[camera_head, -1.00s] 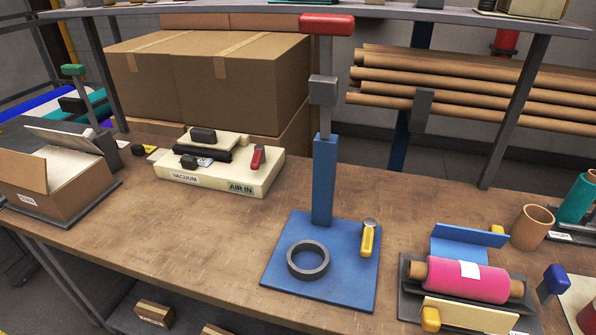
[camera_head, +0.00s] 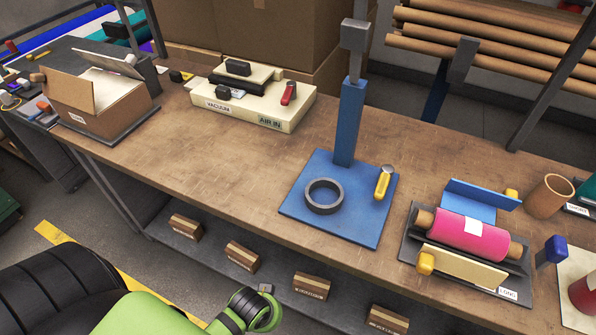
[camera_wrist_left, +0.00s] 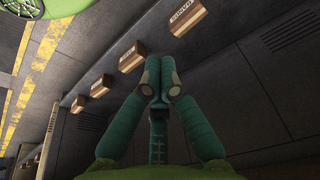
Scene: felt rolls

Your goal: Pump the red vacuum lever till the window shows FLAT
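The cream vacuum unit (camera_head: 245,109) sits on the workbench, left of centre in the head view, with VACUUM and AIR IN labels on its front. The red vacuum lever (camera_head: 289,92) stands tilted on its right part. Dark clamp-like blocks sit at its left and top. I cannot make out a window or the word FLAT. My left arm enters at the bottom left of the head view, well below and in front of the unit. In the left wrist view my left gripper (camera_wrist_left: 159,68) has its fingertips together with nothing seen between them. My right gripper is out of view.
A blue press stand (camera_head: 350,125) with a black ring (camera_head: 324,196) stands right of the unit. An open cardboard box (camera_head: 105,105) is left. A pink roll (camera_head: 461,235) lies in a cradle at right. Small boxes (camera_head: 241,257) line the lower shelf. Bench front is clear.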

